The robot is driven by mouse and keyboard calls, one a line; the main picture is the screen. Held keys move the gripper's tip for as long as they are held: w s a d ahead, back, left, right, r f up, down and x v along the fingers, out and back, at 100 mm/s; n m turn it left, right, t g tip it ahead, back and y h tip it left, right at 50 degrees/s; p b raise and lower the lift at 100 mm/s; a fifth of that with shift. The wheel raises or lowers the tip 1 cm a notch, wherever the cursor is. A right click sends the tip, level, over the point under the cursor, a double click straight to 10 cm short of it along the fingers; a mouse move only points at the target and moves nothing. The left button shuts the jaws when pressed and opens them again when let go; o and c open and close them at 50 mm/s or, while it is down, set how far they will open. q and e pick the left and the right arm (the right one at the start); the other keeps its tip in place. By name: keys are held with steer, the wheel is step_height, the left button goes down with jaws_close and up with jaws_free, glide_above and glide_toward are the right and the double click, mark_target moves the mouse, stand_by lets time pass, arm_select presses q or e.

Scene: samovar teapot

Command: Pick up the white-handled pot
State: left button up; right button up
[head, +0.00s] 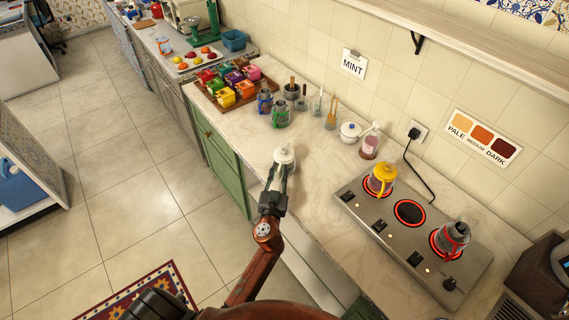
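A small pot with a white lid (285,155) stands on the marble counter just beyond my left gripper (279,171). Its handle is not clear to see; the gripper covers its near side. The two dark fingers are apart and point at the pot, with their tips at its near side. I cannot tell if they touch it. A yellow-lidded pot (383,176) and a red-handled pot (453,238) stand on the stove. A blue-handled pot (265,101) and a green-handled pot (281,115) stand farther back. My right gripper is not in view.
The steel stove (375,211) has glowing red rings. A white jar (350,133) and a pink jar (370,144) stand near the wall. A wooden tray (213,104) holds several coloured boxes. Bare counter lies left of the pot and between it and the stove.

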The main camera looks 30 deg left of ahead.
arm_select(q)
jaws_close()
stand_by(0.5)
step_height(320, 180, up, 9)
steer(key=p, duration=0.4)
steer(key=shift+r, duration=0.6)
